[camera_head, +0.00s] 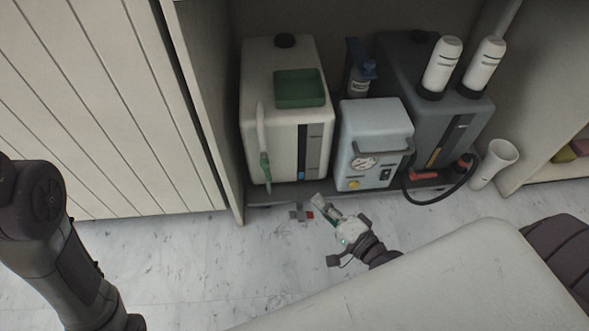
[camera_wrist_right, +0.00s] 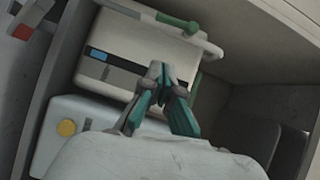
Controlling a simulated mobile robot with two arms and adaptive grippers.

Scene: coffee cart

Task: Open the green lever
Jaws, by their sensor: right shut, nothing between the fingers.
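The green lever (camera_head: 265,161) is at the lower left front of the white tank (camera_head: 285,125), at the lower end of a pale upright tube. In the right wrist view the green lever (camera_wrist_right: 178,22) shows near the top, across the white tank's edge. My right gripper (camera_head: 319,202) is low in front of the cabinet, right of the lever and apart from it. In the right wrist view my gripper (camera_wrist_right: 168,75) has its fingers together and empty, with the lever beyond them. My left arm shows at the left, but its gripper is out of view.
A light blue box (camera_head: 373,140) with a gauge stands right of the white tank. A dark grey tank (camera_head: 440,120) with a red lever (camera_head: 424,175) and black hose is farther right. A grey and red part (camera_head: 300,214) shows by the shelf edge. The cabinet's side panel (camera_head: 205,120) stands left.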

